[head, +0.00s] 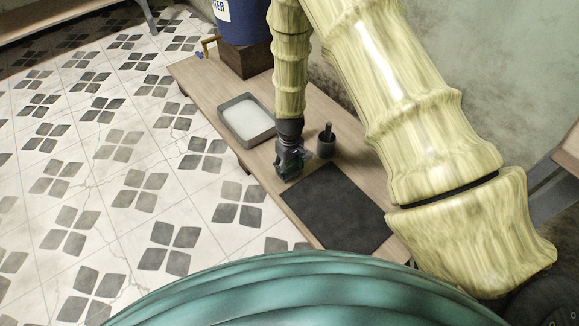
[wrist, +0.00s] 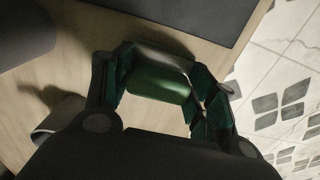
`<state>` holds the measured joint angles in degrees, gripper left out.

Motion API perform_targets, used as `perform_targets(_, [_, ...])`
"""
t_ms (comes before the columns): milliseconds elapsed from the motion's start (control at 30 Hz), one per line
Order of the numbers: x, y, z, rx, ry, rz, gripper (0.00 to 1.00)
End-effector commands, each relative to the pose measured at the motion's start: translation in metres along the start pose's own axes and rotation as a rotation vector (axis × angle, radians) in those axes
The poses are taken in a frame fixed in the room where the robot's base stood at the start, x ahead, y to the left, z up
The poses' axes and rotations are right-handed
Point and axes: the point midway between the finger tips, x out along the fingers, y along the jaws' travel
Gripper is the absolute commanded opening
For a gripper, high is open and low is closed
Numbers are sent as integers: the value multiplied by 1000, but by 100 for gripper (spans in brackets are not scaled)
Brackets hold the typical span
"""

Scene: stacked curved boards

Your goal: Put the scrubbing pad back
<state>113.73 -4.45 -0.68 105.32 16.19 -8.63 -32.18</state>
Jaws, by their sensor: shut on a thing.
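My gripper (head: 290,166) is low over the wooden bench in the head view, between the grey tray and the dark mat. In the wrist view my gripper (wrist: 158,72) is shut on the scrubbing pad (wrist: 157,84), a green block with a greyish layer along its far edge. The pad sits between the two fingers. In the head view the pad is too small and covered to make out. I cannot tell whether the pad touches the bench.
A grey tray (head: 270,136) with pale contents lies behind my gripper. A dark mortar with a pestle (head: 326,142) stands just right. A black mat (head: 338,208) lies nearer. A blue barrel (head: 242,24) stands on a wooden block behind. Tiled floor lies left of the bench.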

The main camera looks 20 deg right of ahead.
Motion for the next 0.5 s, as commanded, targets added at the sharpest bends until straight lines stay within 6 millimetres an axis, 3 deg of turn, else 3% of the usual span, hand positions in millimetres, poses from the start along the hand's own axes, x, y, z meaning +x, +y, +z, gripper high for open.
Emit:
perform_targets(167, [2,0,0,0,-1,0,38])
perform_targets(200, [3,0,0,0,0,0,60])
perform_targets(300, [3,0,0,0,0,0,78])
perform_targets(500, [3,0,0,0,-1,0,78])
